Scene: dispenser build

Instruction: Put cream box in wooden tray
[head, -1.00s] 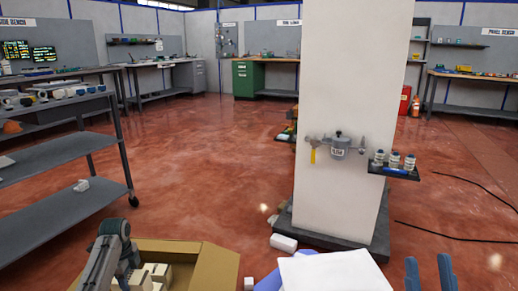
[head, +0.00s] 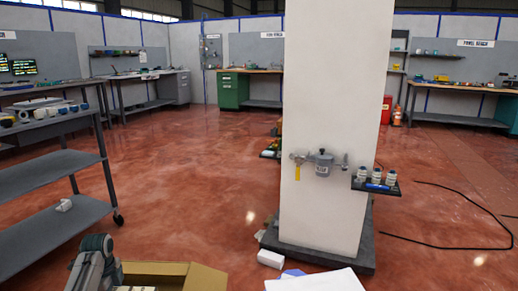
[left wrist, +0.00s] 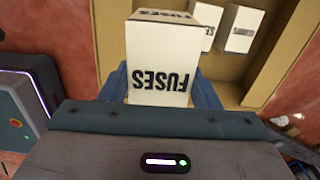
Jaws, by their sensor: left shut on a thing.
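A cream box (left wrist: 158,65) with FUSES printed on it in black is held in my left gripper (left wrist: 162,86), with a blue finger on each side. The carton (head: 190,275) also shows at the bottom of the head view, beside my left arm; the held box is not clear there. My right gripper is out of view.
A grey shelf cart (head: 70,165) stands at left. A white pillar (head: 335,110) on a dark base is ahead, with a small shelf of bottles (head: 376,184) on its right. A white box (head: 270,258) lies by its base. Open red floor (head: 190,170) lies between cart and pillar.

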